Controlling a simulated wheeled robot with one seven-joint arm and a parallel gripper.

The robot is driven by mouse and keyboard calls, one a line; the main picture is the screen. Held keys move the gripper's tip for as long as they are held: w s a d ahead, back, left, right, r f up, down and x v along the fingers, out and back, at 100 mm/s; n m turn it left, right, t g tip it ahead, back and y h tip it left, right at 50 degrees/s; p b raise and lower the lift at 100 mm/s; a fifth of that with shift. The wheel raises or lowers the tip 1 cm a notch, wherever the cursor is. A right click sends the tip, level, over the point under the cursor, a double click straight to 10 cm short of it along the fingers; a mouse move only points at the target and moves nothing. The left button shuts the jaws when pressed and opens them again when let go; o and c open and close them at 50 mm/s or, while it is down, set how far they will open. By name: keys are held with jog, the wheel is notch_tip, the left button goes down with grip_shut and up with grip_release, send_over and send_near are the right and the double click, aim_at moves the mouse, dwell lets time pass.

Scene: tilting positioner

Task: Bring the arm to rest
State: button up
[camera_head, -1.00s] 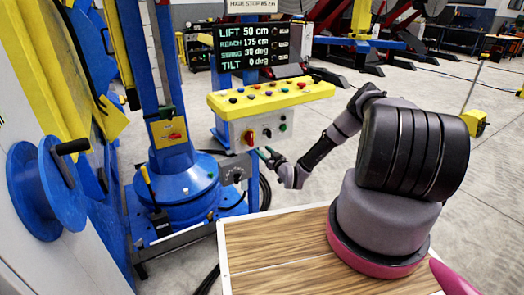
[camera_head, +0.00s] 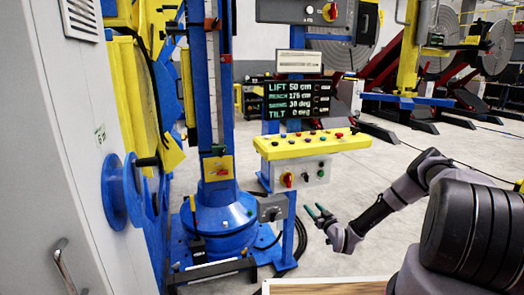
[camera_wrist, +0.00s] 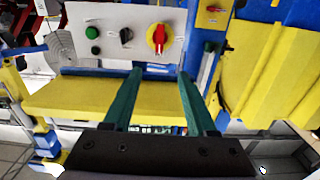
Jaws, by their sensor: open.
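My gripper (camera_head: 314,209) is open and empty, its two green fingers apart. In the head view it is just below and right of the control box (camera_head: 312,174), with my arm reaching in from the right. In the wrist view my gripper (camera_wrist: 160,72) points at the box's pale front, which carries a green button (camera_wrist: 92,33), a black knob (camera_wrist: 126,36) and a red-on-yellow knob (camera_wrist: 158,38). A gap shows between the fingertips and these controls.
The display (camera_head: 295,98) above the box reads lift 50 cm, reach 175 cm, swing 30 deg, tilt 0 deg. A blue column (camera_head: 222,215) stands left of the box, a grey cabinet (camera_head: 70,150) at far left. Open floor (camera_head: 385,165) lies right of the box.

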jog(key=w+d+r+n+g+h, duration=0.1)
jog(key=w+r+g, duration=0.15)
jog(key=r, duration=0.75)
jog(key=w+d+r+n+g, duration=0.1)
jog(key=d+r+g, duration=0.15)
jog(key=r, duration=0.65)
jog(key=s+d+r+m+g+h, duration=0.15)
jog(key=s+r, duration=0.35)
jog(key=r, duration=0.5)
jog(key=s+d+r+m+g+h, duration=0.15)
jog(key=s+r, duration=0.25)
jog(key=r, duration=0.6)
jog(key=s+r+m+g+h, duration=0.1)
jog(key=s+r+m, duration=0.1)
jog(key=s+r, duration=0.5)
jog(key=s+r+m+h, duration=0.1)
jog(key=s+r, duration=0.4)
jog(key=s, duration=0.5)
jog(key=s+a+r+m+y, duration=0.1)
jog(key=s+a+r, duration=0.1)
jog(key=s, duration=0.8)
jog(key=s+a+r+m+g+y, duration=0.1)
jog(key=s+a+m, duration=0.1)
jog(key=s, duration=0.8)
jog(key=shift+s+a+r+m+y, duration=0.2)
jog(key=shift+r+m+y, duration=0.1)
jog(key=shift+r, duration=0.1)
